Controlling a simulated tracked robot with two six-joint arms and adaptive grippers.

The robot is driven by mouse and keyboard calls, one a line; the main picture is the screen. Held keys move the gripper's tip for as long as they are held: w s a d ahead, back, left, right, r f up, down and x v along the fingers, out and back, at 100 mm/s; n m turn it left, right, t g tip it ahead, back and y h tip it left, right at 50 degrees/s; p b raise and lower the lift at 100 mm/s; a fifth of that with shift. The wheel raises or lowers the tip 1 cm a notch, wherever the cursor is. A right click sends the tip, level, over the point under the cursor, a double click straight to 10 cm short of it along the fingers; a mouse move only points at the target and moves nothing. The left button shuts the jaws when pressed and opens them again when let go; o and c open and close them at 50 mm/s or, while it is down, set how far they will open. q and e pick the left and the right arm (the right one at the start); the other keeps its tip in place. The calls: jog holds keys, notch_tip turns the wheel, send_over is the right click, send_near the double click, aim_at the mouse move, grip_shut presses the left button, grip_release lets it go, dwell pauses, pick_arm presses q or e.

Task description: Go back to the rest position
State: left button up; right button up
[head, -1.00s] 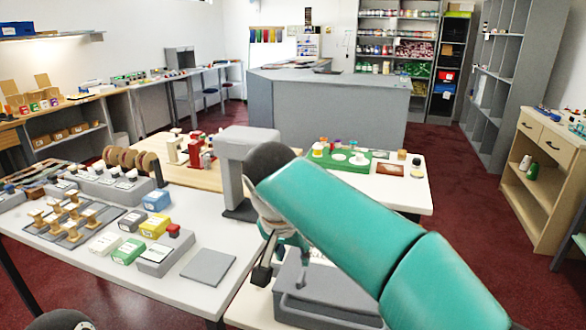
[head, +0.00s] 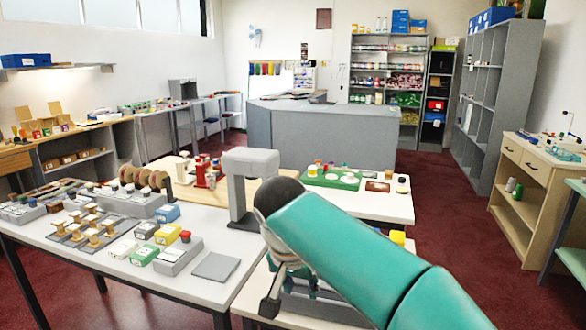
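My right arm is a teal arm reaching in from the lower right of the head view. Its gripper (head: 271,305) hangs down at the arm's far end, over the grey and white surface in the lower middle. Dark fingertips show, but the arm hides part of the gripper, and I cannot tell whether it is open or holds anything. My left gripper is not in view.
A white table (head: 140,277) at left holds stamps, small boxes and a grey pad (head: 215,266). A grey stand (head: 245,185) rises close behind my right gripper. A green tray (head: 331,178) lies beyond. Red floor is open at right.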

jog(key=w+d+f+m+g+h+p, duration=0.15)
jog(key=d+f+g, duration=0.25)
jog(key=d+f, duration=0.75)
jog(key=s+d+f+g+y+p, duration=0.15)
jog(key=s+f, duration=0.25)
jog(key=f, duration=0.4)
jog(key=s+d+f+g, duration=0.2)
jog(key=s+d+f, duration=0.15)
jog(key=f, duration=0.35)
jog(key=s+a+f+n+t+y, duration=0.1)
jog(key=s+a+f+t+y, duration=0.1)
jog(key=s+f, duration=0.5)
jog(key=s+a+f+n+t+y+p, duration=0.1)
jog(key=s+a+f+n+t+y, duration=0.1)
jog(key=s+f, duration=0.5)
jog(key=s+a+y, duration=0.1)
jog(key=s, duration=0.3)
jog(key=shift+s+a+f+y, duration=0.15)
jog(key=shift+s+a+y, duration=0.05)
jog(key=shift+s+y, duration=0.1)
